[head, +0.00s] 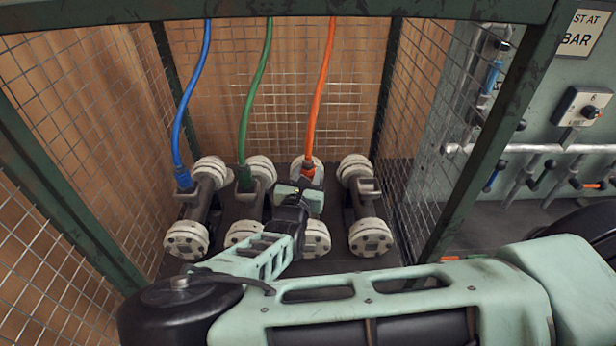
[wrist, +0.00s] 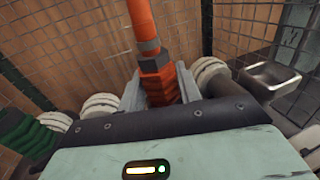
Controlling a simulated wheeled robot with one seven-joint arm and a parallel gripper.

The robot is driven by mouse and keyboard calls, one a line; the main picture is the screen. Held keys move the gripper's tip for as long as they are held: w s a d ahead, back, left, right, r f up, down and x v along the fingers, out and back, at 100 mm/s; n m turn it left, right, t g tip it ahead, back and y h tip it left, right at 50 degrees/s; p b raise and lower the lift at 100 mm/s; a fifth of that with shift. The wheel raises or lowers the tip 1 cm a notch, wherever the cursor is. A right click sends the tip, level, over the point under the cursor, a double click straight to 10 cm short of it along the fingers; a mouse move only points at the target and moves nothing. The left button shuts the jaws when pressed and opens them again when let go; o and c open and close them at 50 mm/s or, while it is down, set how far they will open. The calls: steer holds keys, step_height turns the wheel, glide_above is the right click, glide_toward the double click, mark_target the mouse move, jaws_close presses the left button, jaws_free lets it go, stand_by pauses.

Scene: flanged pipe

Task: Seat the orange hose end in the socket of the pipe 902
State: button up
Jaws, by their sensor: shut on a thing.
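The orange hose end (head: 308,170) hangs on an orange hose over the third flanged pipe (head: 316,240) from the left. In the wrist view the hose end (wrist: 157,82) is a ribbed orange-red piece under a dark nut, upright between the pale fingers. My gripper (head: 303,190) is shut on it; the fingers also show in the wrist view (wrist: 158,88). My gripper hides the lower tip and that pipe's middle, so I cannot tell whether the end is in a socket. The rightmost pipe (head: 371,236) has an empty square socket (head: 366,188). No pipe number is readable.
A blue hose (head: 186,110) and a green hose (head: 256,100) run down to the two left pipes. Mesh walls (head: 90,110) and green posts (head: 480,150) close in the sides. A valve panel (head: 560,120) stands outside at right.

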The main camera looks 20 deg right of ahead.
step_height(320, 180, up, 9)
steer(key=shift+f, duration=0.1)
steer(key=shift+r+p, duration=2.4)
steer(key=shift+r, duration=0.1)
steer(key=shift+f, duration=0.15)
